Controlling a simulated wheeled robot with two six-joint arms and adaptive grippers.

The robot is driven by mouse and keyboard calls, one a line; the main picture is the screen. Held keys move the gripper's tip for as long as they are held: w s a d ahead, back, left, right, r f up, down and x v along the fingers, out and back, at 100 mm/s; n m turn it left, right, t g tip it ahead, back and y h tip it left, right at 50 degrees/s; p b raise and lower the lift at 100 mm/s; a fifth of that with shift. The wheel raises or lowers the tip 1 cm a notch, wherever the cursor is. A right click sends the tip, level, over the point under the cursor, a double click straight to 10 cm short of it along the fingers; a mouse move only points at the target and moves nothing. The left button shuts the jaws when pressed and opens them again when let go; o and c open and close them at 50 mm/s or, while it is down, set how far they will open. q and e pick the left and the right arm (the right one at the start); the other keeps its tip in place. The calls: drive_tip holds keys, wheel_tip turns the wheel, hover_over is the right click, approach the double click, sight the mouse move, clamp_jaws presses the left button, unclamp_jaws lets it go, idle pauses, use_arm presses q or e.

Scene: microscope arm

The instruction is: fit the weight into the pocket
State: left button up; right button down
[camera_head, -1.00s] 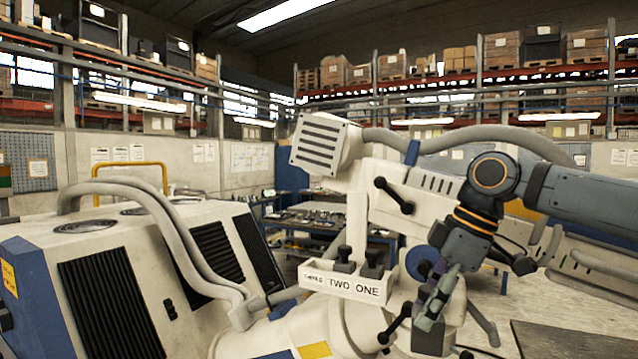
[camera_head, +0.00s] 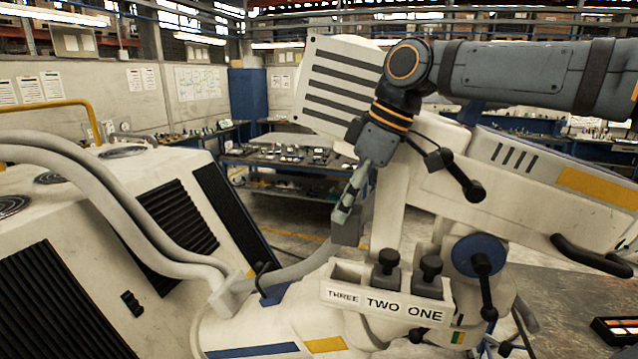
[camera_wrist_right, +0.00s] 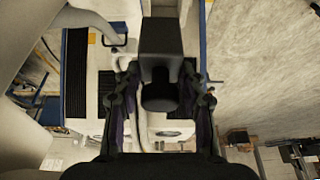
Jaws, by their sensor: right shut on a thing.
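The pocket tray (camera_head: 390,304) is a white box lettered THREE, TWO, ONE on the microscope arm. Dark knobbed weights stand in it at TWO (camera_head: 386,272) and ONE (camera_head: 428,277). No weight shows at THREE, where the tray's left end is. My right gripper (camera_head: 350,192) points down above that left end, shut on a dark weight (camera_head: 346,232). The held weight hangs above the tray rim, apart from it as far as I can tell. In the right wrist view the weight (camera_wrist_right: 162,38) is between the fingers. My left gripper is not in view.
The slatted head (camera_head: 335,82) and pale post (camera_head: 388,212) of the microscope arm stand close behind my right gripper. A grey cable (camera_head: 300,272) runs left of the tray. A black crank (camera_head: 483,270) is at its right.

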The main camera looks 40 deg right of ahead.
sight(350, 229)
drive_tip(key=shift+w+r, duration=0.15)
drive_tip(key=shift+s+r, duration=0.2)
drive_tip(key=shift+s, duration=0.35)
drive_tip(key=shift+s+r, duration=0.15)
drive_tip(key=shift+s, duration=0.35)
drive_tip(key=shift+w+f+b, duration=0.25)
drive_tip(key=shift+w+f, duration=0.05)
drive_tip(key=shift+f, duration=0.45)
drive_tip(key=shift+w+f+b, duration=0.2)
drive_tip(key=shift+w+f, duration=0.1)
drive_tip(key=shift+f, duration=0.8)
drive_tip(key=shift+s+f+b, duration=0.25)
drive_tip(key=shift+f+b, duration=0.15)
drive_tip(key=shift+f, duration=0.6)
drive_tip(key=shift+w+f, duration=0.1)
drive_tip(key=shift+f, duration=0.1)
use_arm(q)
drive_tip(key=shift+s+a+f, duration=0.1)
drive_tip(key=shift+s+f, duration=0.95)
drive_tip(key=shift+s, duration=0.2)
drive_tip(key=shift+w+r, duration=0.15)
